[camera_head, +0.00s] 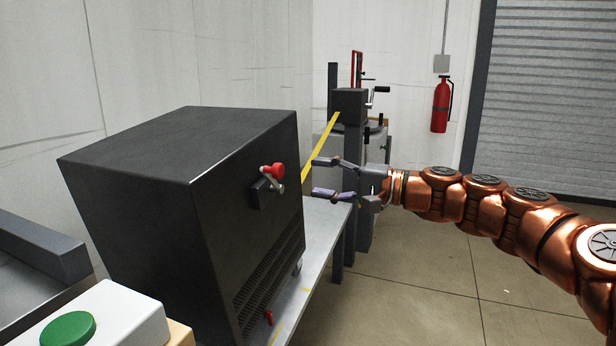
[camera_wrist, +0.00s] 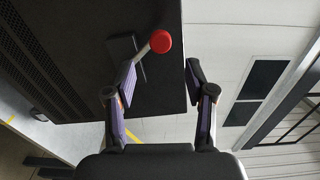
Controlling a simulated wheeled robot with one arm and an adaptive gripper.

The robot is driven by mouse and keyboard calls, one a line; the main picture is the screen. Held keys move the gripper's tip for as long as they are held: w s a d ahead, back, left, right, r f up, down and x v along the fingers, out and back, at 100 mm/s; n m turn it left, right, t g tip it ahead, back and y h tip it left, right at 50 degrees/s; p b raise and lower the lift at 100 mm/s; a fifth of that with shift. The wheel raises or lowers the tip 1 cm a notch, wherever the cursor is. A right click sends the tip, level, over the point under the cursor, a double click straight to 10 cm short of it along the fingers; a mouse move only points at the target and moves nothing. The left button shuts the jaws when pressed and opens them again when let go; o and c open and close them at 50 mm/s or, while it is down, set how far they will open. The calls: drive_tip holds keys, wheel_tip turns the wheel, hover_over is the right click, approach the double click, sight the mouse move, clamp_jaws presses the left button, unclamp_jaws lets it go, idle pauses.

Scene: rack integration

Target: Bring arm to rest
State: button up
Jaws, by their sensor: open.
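My copper-coloured arm (camera_head: 500,205) reaches in from the right in the head view, stretched out to the left. My gripper (camera_head: 330,178) is open and empty, to the right of a black cabinet (camera_head: 130,160). In the wrist view my gripper (camera_wrist: 160,82) shows its two fingers apart, with nothing between the pads. A lever with a red knob (camera_head: 277,170) sits on the cabinet's front face. The red knob (camera_wrist: 161,41) appears just beyond the fingers in the wrist view; I cannot see any contact.
The cabinet stands on a grey bench (camera_head: 325,225) with yellow tape. A dark post machine with a crank (camera_head: 350,105) stands behind my gripper. A red fire extinguisher (camera_head: 440,105) hangs on the back wall. A green button box (camera_head: 70,328) is at front left. Floor at right is open.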

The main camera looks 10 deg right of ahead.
drive_tip(key=shift+s+d, duration=0.1)
drive_tip(key=shift+d, duration=0.15)
drive_tip(key=s+a+r+n+g+h+p, duration=0.3)
drive_tip(key=s+a+p, duration=0.2)
drive_tip(key=s+p, duration=0.4)
drive_tip(key=s+a+r+n+g+h+p, duration=0.25)
drive_tip(key=s+a+p, duration=0.25)
drive_tip(key=s+p, duration=0.35)
drive_tip(key=s+d+r+g+h+p, duration=0.1)
drive_tip(key=s+d+g+h+p, duration=0.1)
drive_tip(key=s+d+h+p, duration=0.3)
drive_tip(key=s+d+r+g+h+p, duration=0.1)
drive_tip(key=s+d+h+p, duration=0.4)
drive_tip(key=s+d+p, duration=0.7)
drive_tip(key=s+g+p, duration=0.1)
drive_tip(key=s+p, duration=0.1)
drive_tip(key=s, duration=0.3)
drive_tip(key=shift+g, duration=0.35)
